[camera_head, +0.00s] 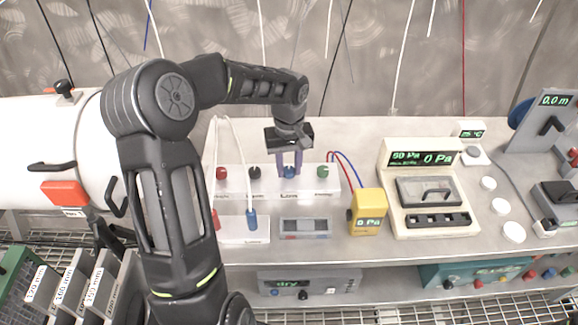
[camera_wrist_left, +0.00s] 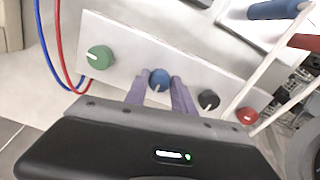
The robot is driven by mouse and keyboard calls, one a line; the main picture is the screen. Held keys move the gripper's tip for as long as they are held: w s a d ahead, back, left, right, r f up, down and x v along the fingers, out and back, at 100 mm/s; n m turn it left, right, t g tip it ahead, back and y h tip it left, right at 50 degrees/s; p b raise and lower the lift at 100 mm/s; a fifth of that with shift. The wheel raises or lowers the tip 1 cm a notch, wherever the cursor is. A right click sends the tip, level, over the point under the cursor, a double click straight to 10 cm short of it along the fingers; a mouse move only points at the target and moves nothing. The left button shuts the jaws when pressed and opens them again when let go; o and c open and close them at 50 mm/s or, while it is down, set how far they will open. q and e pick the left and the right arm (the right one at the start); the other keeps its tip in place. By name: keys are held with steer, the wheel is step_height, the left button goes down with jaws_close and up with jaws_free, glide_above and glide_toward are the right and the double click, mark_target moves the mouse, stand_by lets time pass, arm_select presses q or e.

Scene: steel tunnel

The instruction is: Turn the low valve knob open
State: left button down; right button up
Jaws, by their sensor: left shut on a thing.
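The valve box (camera_head: 235,184) is a white panel on the steel bench with a row of red, black, blue and green knobs. The blue knob (camera_head: 289,172) has a label below it that seems to read "Low". My left gripper (camera_head: 289,164) reaches down on it from above, its purple fingers on either side. In the left wrist view the blue knob (camera_wrist_left: 159,79) sits between the fingertips of my left gripper (camera_wrist_left: 159,84), which is shut on it. The knob's marking is partly hidden. My right gripper is not in view.
The green knob (camera_head: 322,172) and black knob (camera_head: 254,173) flank the blue one closely. A yellow gauge (camera_head: 368,212) reads 0 Pa, with red and blue tubes. A white console (camera_head: 425,190) stands to the right. White hoses hang at the left.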

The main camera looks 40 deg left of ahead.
arm_select(q)
steer(key=shift+m, duration=0.3)
steer(key=m, duration=0.8)
steer(key=shift+a+m, duration=0.1)
steer(key=shift+m, duration=0.3)
steer(key=m, duration=0.4)
steer(key=shift+m, duration=0.3)
steer(key=shift+a+m+p, duration=0.1)
steer(key=shift+m+p, duration=0.3)
steer(key=shift+m, duration=1.6)
steer(key=c, duration=1.1)
jaws_free()
steer(key=shift+o, duration=0.2)
